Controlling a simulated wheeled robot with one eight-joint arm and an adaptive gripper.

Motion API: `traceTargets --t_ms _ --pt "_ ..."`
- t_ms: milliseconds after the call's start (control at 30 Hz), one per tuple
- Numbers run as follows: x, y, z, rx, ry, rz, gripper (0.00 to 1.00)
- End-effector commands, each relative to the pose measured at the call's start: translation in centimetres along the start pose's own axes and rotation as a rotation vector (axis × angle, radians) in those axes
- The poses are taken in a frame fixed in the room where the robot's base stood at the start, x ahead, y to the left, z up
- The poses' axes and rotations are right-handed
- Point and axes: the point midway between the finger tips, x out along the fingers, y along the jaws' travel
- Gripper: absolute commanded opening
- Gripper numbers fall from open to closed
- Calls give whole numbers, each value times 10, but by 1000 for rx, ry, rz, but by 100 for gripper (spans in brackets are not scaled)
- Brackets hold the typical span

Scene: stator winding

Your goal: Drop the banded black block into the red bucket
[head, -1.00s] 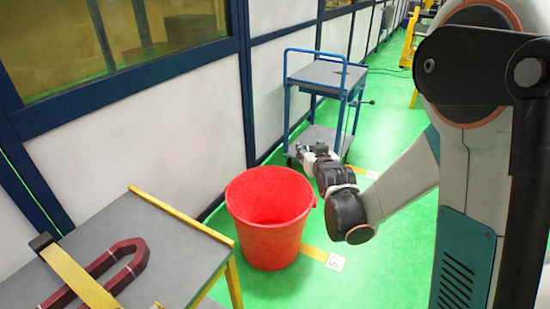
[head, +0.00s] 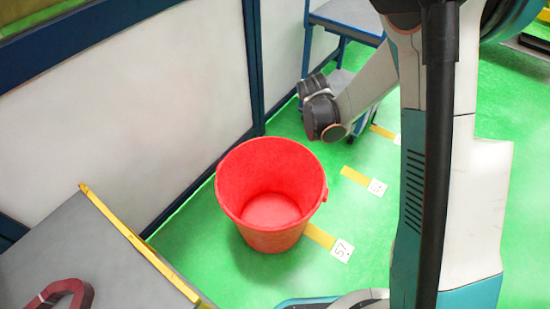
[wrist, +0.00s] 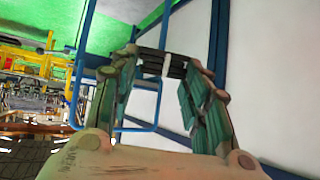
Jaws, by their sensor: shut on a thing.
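The red bucket (head: 272,190) stands on the green floor in the middle of the head view. Its open top faces me and its inside looks empty. The banded black block (wrist: 178,67) is in the wrist view, dark with a pale band, held between the fingertips of my gripper (wrist: 163,64). My gripper is shut on it. In the head view my dark wrist shows above and right of the bucket, apart from it; the fingers and the block are hidden there.
A grey table (head: 90,255) with a yellow edge and a dark red coil (head: 65,294) stands at the lower left. A blue trolley (head: 345,17) is behind my arm. A white wall panel (head: 110,110) runs behind the bucket. Yellow floor markings (head: 320,236) lie right of it.

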Motion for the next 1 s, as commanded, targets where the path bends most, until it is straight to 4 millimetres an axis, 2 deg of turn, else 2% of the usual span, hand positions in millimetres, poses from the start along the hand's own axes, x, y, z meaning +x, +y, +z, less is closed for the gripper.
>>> traceTargets --t_ms 33,167,300,433,600,700,800,1000 --pt "13 -10 14 36 -62 34 20" --pt "42 -28 56 199 -259 145 20" --pt "71 -47 113 469 -503 262 20" --pt "91 -66 174 763 -706 320 20" --pt "102 -86 243 1063 -861 319 20" --pt "104 -92 269 1165 -901 307 20" --pt "104 -96 284 1218 -920 299 20" --pt "108 -98 295 1244 -928 295 20"
